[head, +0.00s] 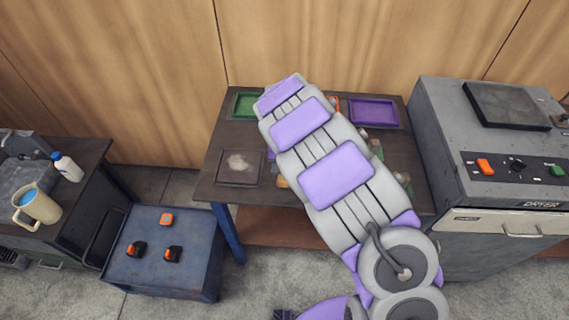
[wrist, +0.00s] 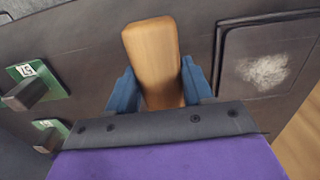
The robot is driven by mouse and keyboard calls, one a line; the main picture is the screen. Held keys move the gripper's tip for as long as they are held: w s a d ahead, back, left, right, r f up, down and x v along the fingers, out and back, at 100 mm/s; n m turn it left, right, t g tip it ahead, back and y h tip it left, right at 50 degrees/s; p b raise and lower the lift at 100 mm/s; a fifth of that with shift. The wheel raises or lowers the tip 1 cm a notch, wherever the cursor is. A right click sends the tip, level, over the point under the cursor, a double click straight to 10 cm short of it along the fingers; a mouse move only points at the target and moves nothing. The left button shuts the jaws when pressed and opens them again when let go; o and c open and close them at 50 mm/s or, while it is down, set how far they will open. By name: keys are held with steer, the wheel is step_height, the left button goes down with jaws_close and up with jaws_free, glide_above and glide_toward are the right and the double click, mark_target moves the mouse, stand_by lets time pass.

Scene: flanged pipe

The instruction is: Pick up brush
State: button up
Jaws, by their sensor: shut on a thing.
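In the wrist view the brush (wrist: 152,48) shows as a smooth tan wooden piece with a rounded end. No bristles show. My gripper (wrist: 160,88) has its two blue fingers shut on it, one on each side. The lower part of the brush is hidden behind the dark gripper body. The dark table top lies behind it; I cannot tell the gap between them. In the head view my purple and grey arm reaches over the table (head: 225,140) and hides the gripper and the brush.
The table holds a green tray (head: 246,105), a purple tray (head: 374,113) and a dark square plate with pale powder (head: 240,167). Green numbered pieces (wrist: 40,82) lie left in the wrist view. A grey dryer (head: 490,150) stands right, a blue cabinet (head: 160,245) left.

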steer(key=s+r+p, duration=0.1)
steer(key=s, duration=1.2)
steer(key=shift+s+d+r+p, duration=0.2)
steer(key=shift+s+d+p, duration=0.1)
steer(key=shift+d+p, duration=0.1)
steer(key=o, duration=0.5)
steer(key=c, duration=0.3)
steer(key=shift+w, duration=0.1)
steer(key=shift+c, duration=0.2)
